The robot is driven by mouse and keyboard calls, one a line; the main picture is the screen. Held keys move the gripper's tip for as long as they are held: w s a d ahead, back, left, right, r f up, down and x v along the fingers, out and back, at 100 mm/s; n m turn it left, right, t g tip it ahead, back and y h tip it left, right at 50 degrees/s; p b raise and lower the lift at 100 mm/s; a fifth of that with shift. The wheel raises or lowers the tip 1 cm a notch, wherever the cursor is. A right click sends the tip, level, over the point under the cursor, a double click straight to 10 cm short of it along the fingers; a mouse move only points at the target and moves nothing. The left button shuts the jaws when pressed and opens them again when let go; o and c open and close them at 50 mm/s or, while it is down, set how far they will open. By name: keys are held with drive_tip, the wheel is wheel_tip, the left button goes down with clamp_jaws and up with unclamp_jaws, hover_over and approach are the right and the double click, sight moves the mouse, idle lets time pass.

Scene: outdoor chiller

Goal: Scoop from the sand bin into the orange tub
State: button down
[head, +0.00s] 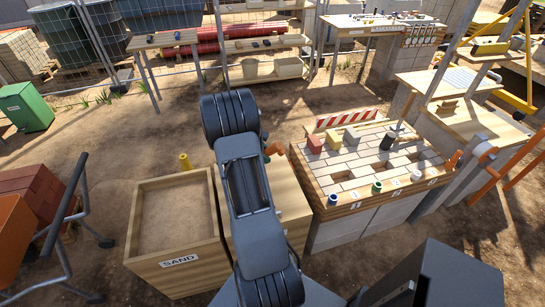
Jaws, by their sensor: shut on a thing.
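The sand bin (175,257) is an open wooden box with a "SAND" label, left of centre and filled with pale sand (172,213). A small yellow upright object (185,161) shows at its back edge; I cannot tell what it is. My dark arm rises across the middle, just right of the bin, and covers part of a second wooden box (288,190). A small orange piece (275,148) shows beside the arm there; I cannot tell whether it is the tub. My gripper and whatever it holds are hidden from this view. No scoop shows clearly.
A brick-topped bench (345,197) with several small blocks and cups stands to the right. An orange wheelbarrow (18,245) with dark handles and red bricks (40,190) are at the left. A green box (26,107) stands behind. Bare ground lies behind the bin.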

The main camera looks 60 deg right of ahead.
drive_tip(key=shift+w+a+r+n+g+h+p, duration=0.15)
drive_tip(key=shift+w+a+r+g+h, duration=0.15)
drive_tip(key=shift+w+g, duration=0.5)
drive_tip(key=shift+w+a+r+n+g+h+p, duration=0.1)
drive_tip(key=shift+w+a+r+g+h+p, duration=0.15)
drive_tip(key=shift+w+g, duration=0.5)
drive_tip(key=shift+w+a+r+n+g+h+p, duration=0.1)
drive_tip(key=shift+w+a+r+g+h, duration=0.25)
drive_tip(key=shift+w, duration=0.75)
drive_tip(key=shift+d, duration=0.15)
wheel_tip(320, 180, up, 7)
drive_tip(key=m+t+y+p, duration=0.1)
drive_tip(key=t+y+p, duration=0.2)
drive_tip(key=t, duration=0.4)
drive_tip(key=shift+p, duration=0.75)
drive_tip(key=shift+m, duration=0.25)
